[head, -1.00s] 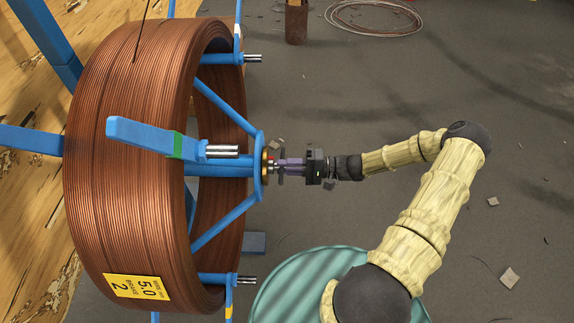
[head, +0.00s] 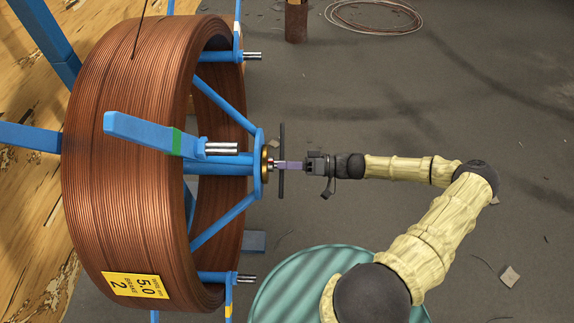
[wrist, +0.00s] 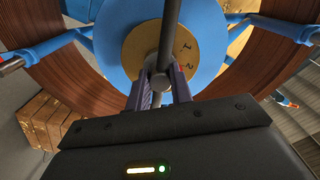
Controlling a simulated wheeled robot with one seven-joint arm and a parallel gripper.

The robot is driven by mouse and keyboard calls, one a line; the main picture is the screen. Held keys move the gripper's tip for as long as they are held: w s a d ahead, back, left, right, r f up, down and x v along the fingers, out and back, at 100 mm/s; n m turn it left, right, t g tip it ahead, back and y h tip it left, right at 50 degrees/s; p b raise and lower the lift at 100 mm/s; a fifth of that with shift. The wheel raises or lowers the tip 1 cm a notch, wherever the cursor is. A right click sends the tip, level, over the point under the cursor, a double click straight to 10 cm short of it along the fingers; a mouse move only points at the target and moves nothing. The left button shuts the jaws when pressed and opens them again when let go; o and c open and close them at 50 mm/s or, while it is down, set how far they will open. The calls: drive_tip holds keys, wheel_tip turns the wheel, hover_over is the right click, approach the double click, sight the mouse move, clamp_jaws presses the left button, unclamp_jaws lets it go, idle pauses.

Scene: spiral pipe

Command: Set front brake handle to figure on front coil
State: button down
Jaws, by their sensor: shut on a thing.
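The front coil (head: 110,150) of copper pipe stands at the left on a blue frame. Its yellow label (head: 136,287) is turned in the picture and shows 5.0 and a 2. The front brake handle (head: 282,138) is a dark thin bar, upright in the head view, in front of the brass disc (head: 265,165) at the hub.
A blue arm with a metal pin (head: 150,133) juts out in front of the hub. A teal ribbed drum (head: 300,290) stands below my arm. The floor at the right is mostly free.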

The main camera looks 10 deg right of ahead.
drive_tip(key=shift+s+f+n, duration=0.1)
drive_tip(key=shift+f+n, duration=0.1)
drive_tip(key=shift+n, duration=0.1)
drive_tip(key=c, duration=1.4)
unclamp_jaws()
drive_tip(key=shift+o, duration=0.8)
drive_tip(key=shift+r, duration=0.1)
drive_tip(key=shift+d, duration=0.1)
drive_tip(key=s+d, duration=0.3)
drive_tip(key=d, duration=1.4)
drive_tip(key=shift+s, duration=0.15)
drive_tip(key=shift+a, duration=0.1)
